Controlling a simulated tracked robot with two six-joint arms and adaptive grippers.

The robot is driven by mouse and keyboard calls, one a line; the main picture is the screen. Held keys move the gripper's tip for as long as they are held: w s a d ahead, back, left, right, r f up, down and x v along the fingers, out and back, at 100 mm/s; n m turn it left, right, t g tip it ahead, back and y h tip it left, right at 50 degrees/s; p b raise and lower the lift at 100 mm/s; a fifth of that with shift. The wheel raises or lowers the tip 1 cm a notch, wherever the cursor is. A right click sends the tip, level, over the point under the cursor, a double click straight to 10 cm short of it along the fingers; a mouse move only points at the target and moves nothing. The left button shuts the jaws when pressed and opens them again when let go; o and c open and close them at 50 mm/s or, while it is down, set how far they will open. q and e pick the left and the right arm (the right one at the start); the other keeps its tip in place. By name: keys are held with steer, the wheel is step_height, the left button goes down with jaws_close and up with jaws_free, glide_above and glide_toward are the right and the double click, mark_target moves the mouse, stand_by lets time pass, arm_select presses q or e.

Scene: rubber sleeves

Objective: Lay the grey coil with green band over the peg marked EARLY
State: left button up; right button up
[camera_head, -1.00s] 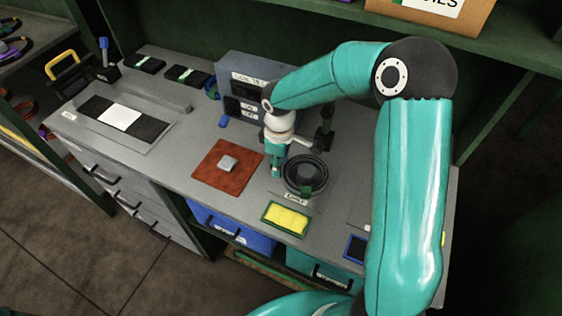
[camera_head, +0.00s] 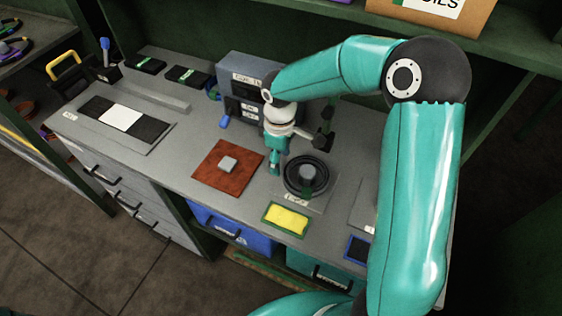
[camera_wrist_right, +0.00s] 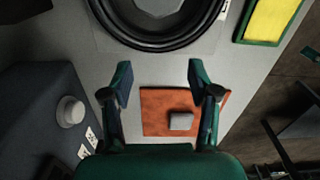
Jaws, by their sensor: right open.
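The dark grey coil (camera_head: 325,187) lies around a short grey peg (camera_head: 307,172) on a flat plate, near the front of the bench. A small green patch shows at its front side. A small label (camera_head: 297,199) in front of it seems to read EARLY. My right gripper (camera_head: 274,164) is just left of the coil, apart from it, pointing down. In the right wrist view, the gripper (camera_wrist_right: 160,82) has its fingers spread with nothing between them, and the coil (camera_wrist_right: 158,43) shows beyond the fingertips. My left gripper is not in view.
A red-brown mat (camera_head: 212,179) with a small grey block (camera_head: 228,164) lies left of the gripper. A yellow pad in a green frame (camera_head: 286,219) lies in front. A grey box (camera_head: 243,72) stands behind. The bench left of the mat has clear room.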

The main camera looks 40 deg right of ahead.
step_height(320, 180, up, 9)
steer(key=shift+r, duration=0.2)
stand_by(0.5)
